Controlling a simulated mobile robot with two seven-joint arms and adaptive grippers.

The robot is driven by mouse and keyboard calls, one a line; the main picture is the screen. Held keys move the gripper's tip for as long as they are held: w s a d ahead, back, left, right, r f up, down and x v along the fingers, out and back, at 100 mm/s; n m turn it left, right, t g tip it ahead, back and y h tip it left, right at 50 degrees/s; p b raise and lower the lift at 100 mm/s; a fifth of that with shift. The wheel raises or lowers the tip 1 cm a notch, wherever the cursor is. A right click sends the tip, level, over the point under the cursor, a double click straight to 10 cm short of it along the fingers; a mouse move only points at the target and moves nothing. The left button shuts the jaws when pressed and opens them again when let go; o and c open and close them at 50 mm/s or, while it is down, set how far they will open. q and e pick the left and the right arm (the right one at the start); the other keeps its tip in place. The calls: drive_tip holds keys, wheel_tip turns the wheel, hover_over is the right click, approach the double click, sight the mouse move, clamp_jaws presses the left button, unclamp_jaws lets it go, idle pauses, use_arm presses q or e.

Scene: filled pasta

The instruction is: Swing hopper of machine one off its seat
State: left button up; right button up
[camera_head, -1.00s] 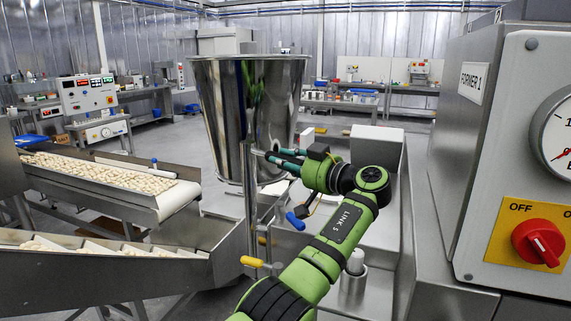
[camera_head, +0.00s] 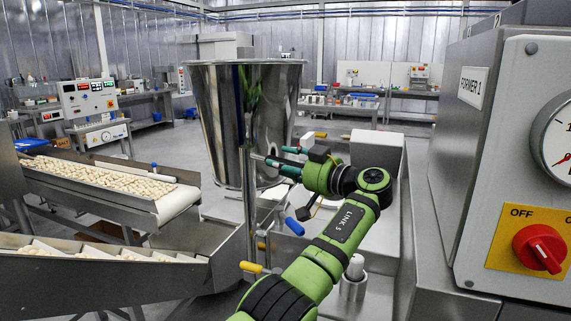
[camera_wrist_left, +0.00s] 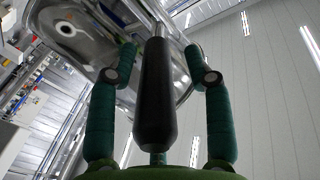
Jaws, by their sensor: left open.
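The steel hopper (camera_head: 216,115) is a tall, shiny tapered bucket beside a vertical steel post (camera_head: 250,215) in the head view. My left gripper (camera_head: 270,156) is at the hopper's right side, its fingers pointing left. In the left wrist view my left gripper (camera_wrist_left: 160,52) is open, with one finger on each side of a black handle (camera_wrist_left: 156,95) on a steel rod. I see no clear finger contact with the handle. The hopper's shiny surface (camera_wrist_left: 70,28) fills the upper left there. My right gripper is not in view.
A conveyor (camera_head: 180,203) carrying pale pieces runs at the left. A grey cabinet labelled FORMER 1 (camera_head: 470,87) with a red switch (camera_head: 540,248) stands close at the right. Blue-handled (camera_head: 294,226) and yellow-handled (camera_head: 250,267) levers sit below my left gripper.

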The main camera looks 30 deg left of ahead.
use_arm(q)
drive_tip(key=v, duration=0.7)
drive_tip(key=shift+d, duration=0.25)
drive_tip(key=shift+s, duration=0.1)
